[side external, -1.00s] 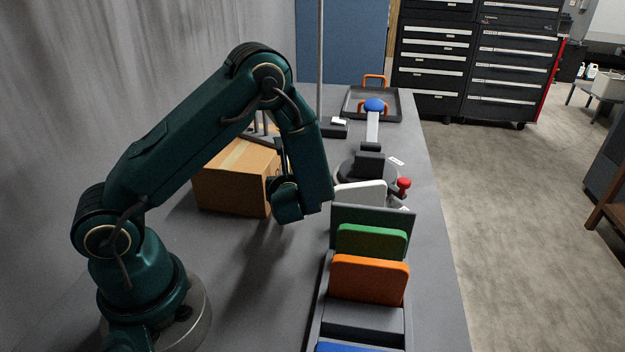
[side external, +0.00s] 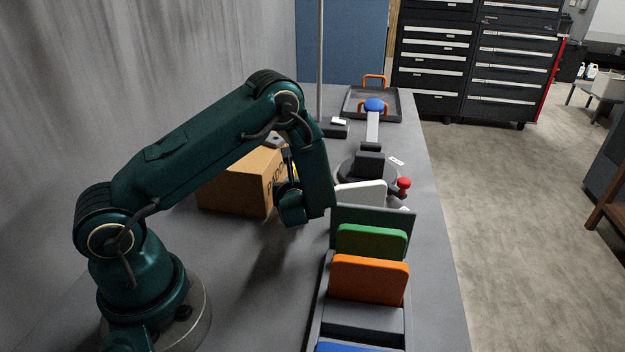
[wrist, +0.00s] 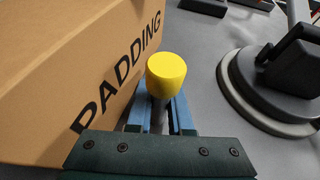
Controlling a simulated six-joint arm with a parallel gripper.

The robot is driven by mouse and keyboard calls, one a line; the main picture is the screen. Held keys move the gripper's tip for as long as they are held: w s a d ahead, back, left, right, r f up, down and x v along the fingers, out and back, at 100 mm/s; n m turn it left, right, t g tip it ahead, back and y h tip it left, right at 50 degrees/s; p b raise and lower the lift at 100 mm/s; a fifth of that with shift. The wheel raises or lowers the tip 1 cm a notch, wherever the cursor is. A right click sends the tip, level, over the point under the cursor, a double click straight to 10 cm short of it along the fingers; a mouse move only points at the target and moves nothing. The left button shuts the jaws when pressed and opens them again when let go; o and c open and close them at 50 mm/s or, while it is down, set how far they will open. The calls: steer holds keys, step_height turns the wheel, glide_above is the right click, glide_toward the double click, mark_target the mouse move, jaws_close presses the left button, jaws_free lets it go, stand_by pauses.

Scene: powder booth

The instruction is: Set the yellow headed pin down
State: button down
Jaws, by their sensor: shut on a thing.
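The yellow headed pin shows in the wrist view with its rounded yellow head (wrist: 166,74) toward the camera and a grey shank below it. My gripper (wrist: 160,112) is shut on the shank between its blue fingers. The pin's lower end is hidden by the head and fingers. In the side view my arm hides most of the gripper; only a small sliver of yellow (side external: 294,166) shows between the arm and the cardboard box.
A cardboard box marked PADDING (side external: 235,185) stands close beside the pin, to its left in the wrist view (wrist: 50,55). A round dark fixture (wrist: 270,90) is on the right. A rack with green (side external: 371,242) and orange (side external: 369,280) plates stands in front. Bare grey table lies between.

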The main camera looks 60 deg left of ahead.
steer(key=c, duration=1.1)
jaws_free()
steer(key=shift+f, duration=0.1)
steer(key=shift+d+r, duration=0.15)
steer(key=shift+r, duration=0.1)
steer(key=v, duration=1)
steer(key=shift+d, duration=0.1)
steer(key=shift+o, duration=0.5)
steer(key=shift+v, duration=0.8)
